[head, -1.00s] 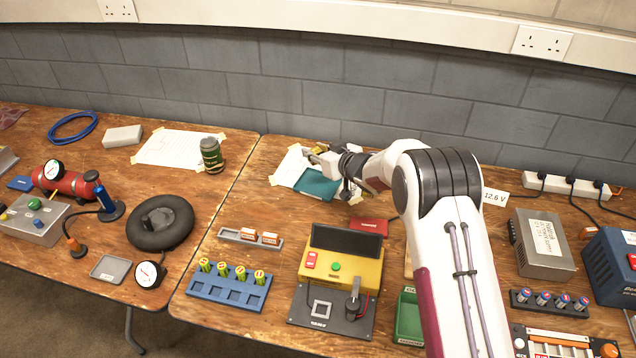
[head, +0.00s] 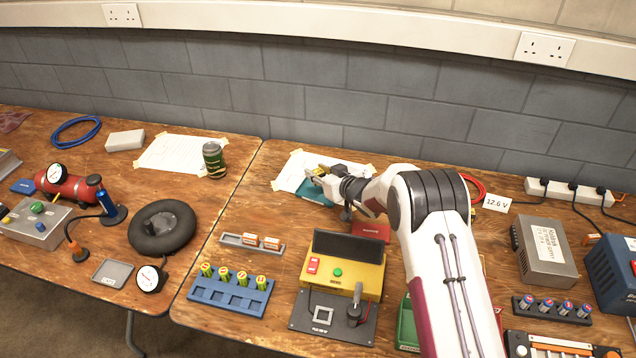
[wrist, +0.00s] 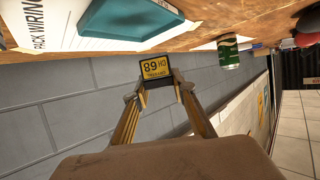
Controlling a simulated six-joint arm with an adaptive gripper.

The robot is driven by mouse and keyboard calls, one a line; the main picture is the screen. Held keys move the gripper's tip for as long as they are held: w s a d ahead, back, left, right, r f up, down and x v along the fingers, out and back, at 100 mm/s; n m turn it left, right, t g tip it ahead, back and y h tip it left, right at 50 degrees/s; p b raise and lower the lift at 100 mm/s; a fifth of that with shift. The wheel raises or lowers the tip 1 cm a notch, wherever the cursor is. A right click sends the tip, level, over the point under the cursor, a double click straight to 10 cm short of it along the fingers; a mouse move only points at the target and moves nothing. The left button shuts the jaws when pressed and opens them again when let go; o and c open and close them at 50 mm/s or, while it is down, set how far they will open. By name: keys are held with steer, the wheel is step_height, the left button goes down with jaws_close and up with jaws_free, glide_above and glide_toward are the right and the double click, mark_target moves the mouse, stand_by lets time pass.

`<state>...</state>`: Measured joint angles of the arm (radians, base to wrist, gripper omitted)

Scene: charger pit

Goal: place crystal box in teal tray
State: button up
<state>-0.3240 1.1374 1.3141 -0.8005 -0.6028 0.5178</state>
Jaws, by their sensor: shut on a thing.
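My gripper (wrist: 158,85) is shut on a small black box with a yellow label reading "89", which I take as the crystal box (wrist: 157,69). In the head view my gripper (head: 315,172) is at the back of the right table, and the box there is too small to make out. The teal tray (head: 311,189) lies on a taped white sheet and is partly hidden by my gripper. The tray also shows at the top left of the wrist view (wrist: 165,24), apart from the box.
A green can (head: 213,160) stands left of the sheet (head: 345,160). A red box (head: 371,232) and a yellow tester (head: 343,272) lie nearer the front. A grey wall (head: 300,105) runs behind the tables.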

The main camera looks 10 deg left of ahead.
steer(key=shift+f, duration=0.2)
steer(key=shift+f, duration=1.85)
steer(key=shift+f, duration=0.6)
steer(key=o, duration=0.9)
steer(key=shift+r, duration=0.7)
steer(key=shift+v, duration=3.7)
